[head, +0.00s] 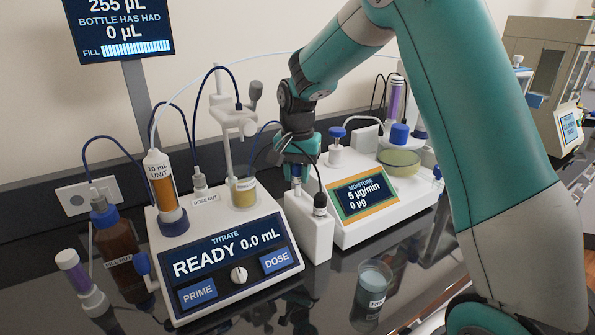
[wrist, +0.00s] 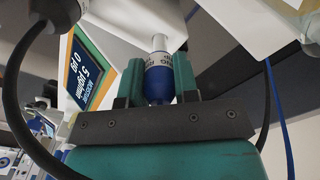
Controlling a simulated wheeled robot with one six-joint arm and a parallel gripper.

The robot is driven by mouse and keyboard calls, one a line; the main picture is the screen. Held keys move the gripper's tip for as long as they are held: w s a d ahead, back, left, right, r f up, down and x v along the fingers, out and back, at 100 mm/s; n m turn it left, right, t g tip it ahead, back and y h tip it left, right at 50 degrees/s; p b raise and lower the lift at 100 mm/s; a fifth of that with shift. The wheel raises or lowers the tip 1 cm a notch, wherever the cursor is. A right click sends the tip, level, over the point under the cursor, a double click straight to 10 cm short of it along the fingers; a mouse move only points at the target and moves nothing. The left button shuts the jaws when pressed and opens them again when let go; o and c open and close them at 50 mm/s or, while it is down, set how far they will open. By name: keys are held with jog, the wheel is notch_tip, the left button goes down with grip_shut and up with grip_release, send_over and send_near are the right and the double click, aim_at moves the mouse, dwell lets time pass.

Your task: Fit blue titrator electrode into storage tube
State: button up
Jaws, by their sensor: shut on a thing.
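My gripper (head: 297,170) points down over the left part of a white storage block (head: 308,228). In the wrist view, my gripper (wrist: 158,85) has its two teal fingers closed on the blue titrator electrode (wrist: 158,82). The electrode has a blue cap, a printed grey band and a pale shaft that runs toward the white block. In the head view the electrode is mostly hidden by the gripper. The storage tube's opening is not clearly visible, so I cannot tell whether the shaft tip is inside it.
A black-capped electrode (head: 320,204) with a cable stands in the block's right side. The titrator (head: 235,255) is close on the left, the moisture meter (head: 375,200) on the right. A glass beaker (head: 372,290) stands in front. Cables arch around my gripper.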

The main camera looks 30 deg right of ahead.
jog(key=shift+f+b, duration=0.7)
jog(key=shift+f, duration=0.7)
jog(key=o, duration=1)
jog(key=shift+r, duration=0.1)
notch_tip(320, 180, up, 17)
jog(key=b, duration=0.1)
jog(key=shift+r, duration=0.2)
jog(key=shift+s, duration=0.1)
